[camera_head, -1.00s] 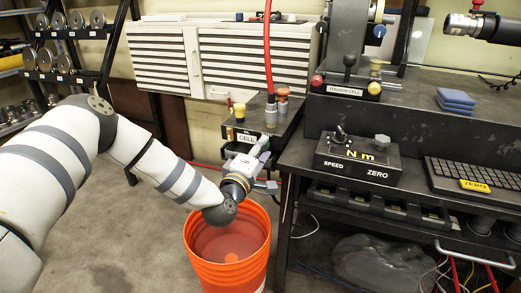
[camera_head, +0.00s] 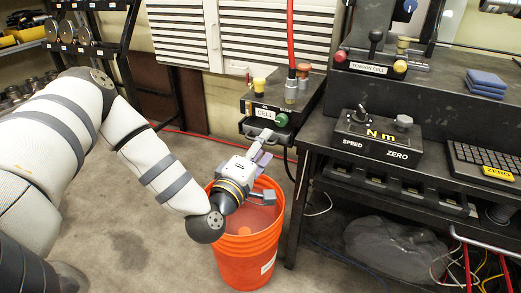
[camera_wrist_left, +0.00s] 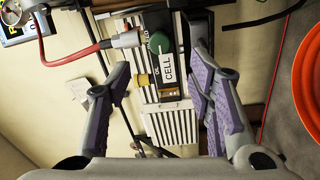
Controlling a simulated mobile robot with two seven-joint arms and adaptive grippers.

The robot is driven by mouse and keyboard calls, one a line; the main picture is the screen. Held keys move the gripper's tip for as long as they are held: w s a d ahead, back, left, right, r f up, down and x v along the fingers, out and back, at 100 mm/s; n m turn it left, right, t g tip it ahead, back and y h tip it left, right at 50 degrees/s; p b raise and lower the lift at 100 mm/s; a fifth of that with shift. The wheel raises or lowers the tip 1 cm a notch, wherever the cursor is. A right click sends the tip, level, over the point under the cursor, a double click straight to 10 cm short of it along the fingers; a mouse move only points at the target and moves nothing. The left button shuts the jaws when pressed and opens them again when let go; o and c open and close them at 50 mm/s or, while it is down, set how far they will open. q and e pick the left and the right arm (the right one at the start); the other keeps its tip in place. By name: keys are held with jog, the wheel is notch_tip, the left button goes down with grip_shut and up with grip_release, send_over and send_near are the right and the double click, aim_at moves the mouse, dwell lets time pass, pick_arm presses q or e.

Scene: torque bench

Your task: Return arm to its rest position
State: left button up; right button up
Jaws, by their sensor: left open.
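My left arm, white with grey bands, comes in from the left of the head view. My left gripper (camera_head: 262,170) is open and empty above the orange bucket (camera_head: 246,262), in front of the bench. In the left wrist view its two purple-padded fingers (camera_wrist_left: 155,105) stand wide apart with nothing between them. Beyond them is the box labelled CELL (camera_wrist_left: 165,68) with a green knob, apart from the fingers. The same CELL box (camera_head: 268,113) shows in the head view behind the gripper. My right gripper is not in view.
A red hose (camera_head: 290,35) hangs to the CELL box. The floor (camera_head: 145,240) left of the bucket is clear.

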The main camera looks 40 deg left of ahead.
pick_arm(q)
jog(key=shift+v, duration=0.8)
jog(key=s+d+f+m+g+h+p, duration=0.3)
jog(key=s+d+f+m+g+h, duration=0.55)
jog(key=s+d+f, duration=0.55)
jog(key=s+a+f+m+g+y+p, duration=0.1)
jog(key=s+m+g, duration=0.4)
jog(key=s, duration=0.8)
jog(key=s+a+f+m+g+y+p, duration=0.1)
jog(key=s+m+g, duration=0.4)
jog(key=s, duration=0.9)
jog(key=shift+a+f+g+y+p, duration=0.3)
jog(key=shift+a+f+g+y, duration=0.4)
jog(key=shift+g+y, duration=0.4)
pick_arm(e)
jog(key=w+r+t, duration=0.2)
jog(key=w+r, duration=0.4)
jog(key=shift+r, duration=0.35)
